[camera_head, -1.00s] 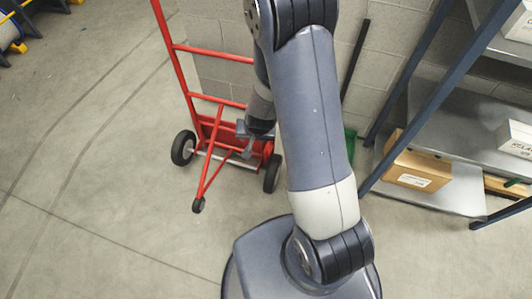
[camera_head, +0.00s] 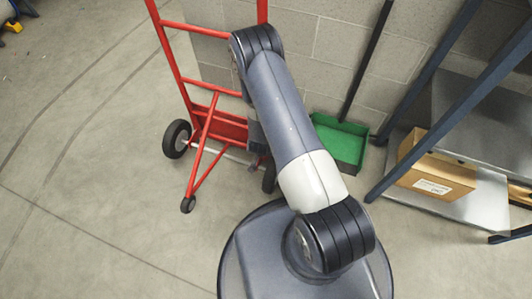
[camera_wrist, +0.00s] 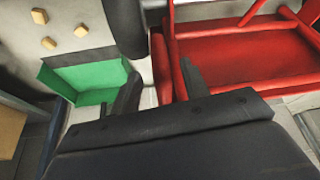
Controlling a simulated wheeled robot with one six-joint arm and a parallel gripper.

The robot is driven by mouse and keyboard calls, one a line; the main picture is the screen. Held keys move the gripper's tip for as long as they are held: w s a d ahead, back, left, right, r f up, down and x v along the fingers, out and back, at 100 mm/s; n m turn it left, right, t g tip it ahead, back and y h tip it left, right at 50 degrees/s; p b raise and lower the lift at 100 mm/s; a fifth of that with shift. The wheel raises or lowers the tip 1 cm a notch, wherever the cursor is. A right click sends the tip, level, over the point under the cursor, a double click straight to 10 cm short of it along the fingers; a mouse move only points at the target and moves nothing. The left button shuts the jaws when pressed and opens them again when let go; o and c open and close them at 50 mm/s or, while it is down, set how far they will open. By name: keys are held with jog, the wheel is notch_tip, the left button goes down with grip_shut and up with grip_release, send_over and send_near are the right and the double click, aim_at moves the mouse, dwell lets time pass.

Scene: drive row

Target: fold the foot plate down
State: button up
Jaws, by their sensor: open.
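The red hand truck (camera_head: 177,75) stands against the block wall. Its red foot plate (camera_head: 228,127) shows low between the wheels and looks folded up against the frame; my arm partly covers its right side. In the wrist view the foot plate (camera_wrist: 245,58) is a broad red panel at the upper right. My gripper (camera_wrist: 158,85) is open and empty there, with a red tube of the truck showing between and beyond its fingers. I cannot tell whether they touch it. In the head view my gripper is mostly hidden behind my arm, near the truck's right side.
A green tray-like thing (camera_head: 342,143) with a dark pole sits on the floor right of the truck, also in the wrist view (camera_wrist: 85,77). A metal shelf (camera_head: 470,200) with a cardboard box (camera_head: 437,170) stands at right.

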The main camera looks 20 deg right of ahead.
jog(key=b+x, duration=0.1)
jog(key=x, duration=0.6)
jog(key=shift+b, duration=0.35)
jog(key=shift+c, duration=0.5)
grip_shut()
